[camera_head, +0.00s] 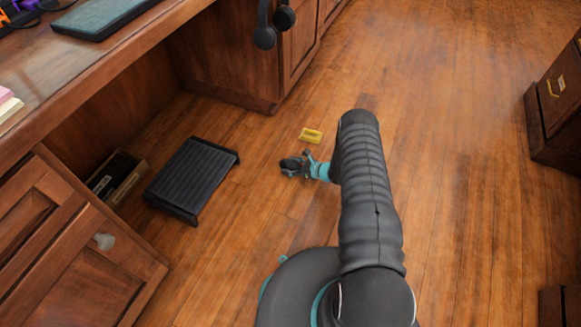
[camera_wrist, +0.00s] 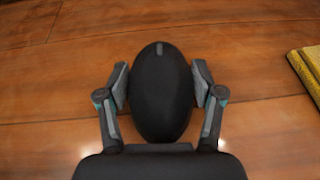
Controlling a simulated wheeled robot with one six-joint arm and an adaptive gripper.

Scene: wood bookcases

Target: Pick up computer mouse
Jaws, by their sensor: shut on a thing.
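The computer mouse (camera_wrist: 161,95) is a dark, oval shape with a small grey wheel near its far end. In the wrist view it sits between the two fingers of my gripper (camera_wrist: 160,84), with a pad against each side. My gripper is shut on it. In the head view my gripper (camera_head: 296,165) is low over the wood floor, with the small dark mouse (camera_head: 291,163) at its tip. I cannot tell whether the mouse touches the floor.
A yellow object (camera_head: 311,135) lies on the floor close to my gripper. A black footrest (camera_head: 192,178) and an open box (camera_head: 117,178) are to the left, by the desk (camera_head: 110,50). Headphones (camera_head: 266,36) hang at the desk's side. The floor to the upper right is clear.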

